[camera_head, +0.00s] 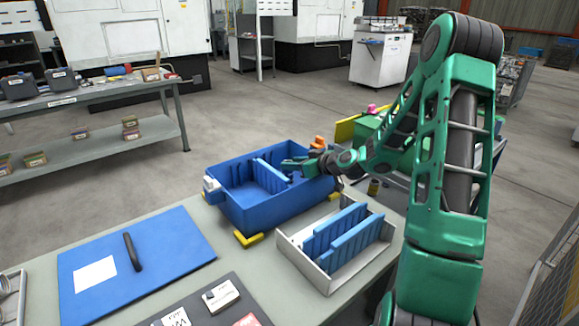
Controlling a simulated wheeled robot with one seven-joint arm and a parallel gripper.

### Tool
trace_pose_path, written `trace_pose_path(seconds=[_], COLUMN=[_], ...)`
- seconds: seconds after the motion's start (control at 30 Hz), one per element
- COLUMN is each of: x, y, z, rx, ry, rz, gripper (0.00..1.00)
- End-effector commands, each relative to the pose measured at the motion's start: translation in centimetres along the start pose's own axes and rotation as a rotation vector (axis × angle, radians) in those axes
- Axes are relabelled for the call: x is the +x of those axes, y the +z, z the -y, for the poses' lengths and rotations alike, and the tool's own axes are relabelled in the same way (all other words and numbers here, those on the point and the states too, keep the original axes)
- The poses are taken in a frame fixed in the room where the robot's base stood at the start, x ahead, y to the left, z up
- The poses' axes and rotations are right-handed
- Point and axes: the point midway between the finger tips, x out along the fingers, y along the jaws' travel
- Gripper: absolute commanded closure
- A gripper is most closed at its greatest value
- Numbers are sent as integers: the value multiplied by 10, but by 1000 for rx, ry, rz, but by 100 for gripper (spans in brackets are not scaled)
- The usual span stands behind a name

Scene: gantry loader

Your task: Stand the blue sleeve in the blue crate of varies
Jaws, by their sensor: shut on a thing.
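The blue crate (265,215) stands open near the back of the grey bench, with a slatted blue divider (270,176) across its inside. My gripper (291,163) is over the right part of the crate, low near its rim. It is shut on a small blue thing, which I take for the blue sleeve; it is too small and blends too much with the crate to make out its shape or tilt. I cannot tell whether it touches the crate floor.
A light box (318,277) with upright blue slats stands right of the crate. A blue panel (172,245) with a black handle lies to the left. Yellow corner stops (248,238) edge the crate. An orange thing (319,142) is behind it. Cards and a small white box lie in front.

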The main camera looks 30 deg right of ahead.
Motion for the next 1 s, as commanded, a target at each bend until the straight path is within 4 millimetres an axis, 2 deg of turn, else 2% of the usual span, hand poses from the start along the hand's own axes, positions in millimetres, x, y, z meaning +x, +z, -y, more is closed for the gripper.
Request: trace_pose_path(seconds=[0.1, 0.13, 0.2, 0.57, 0.63, 0.77, 1.0], x=[1, 1, 1, 0, -6, -25, -74], y=[2, 2, 2, 0, 0, 0, 0], z=[0, 0, 0, 0, 0, -1, -1], rx=[1, 1, 1, -1, 0, 0, 1], ry=[-1, -1, -1, 0, 1, 3, 3], rz=[-1, 0, 0, 0, 1, 1, 2], gripper=[99, 65, 49, 49, 49, 49, 49])
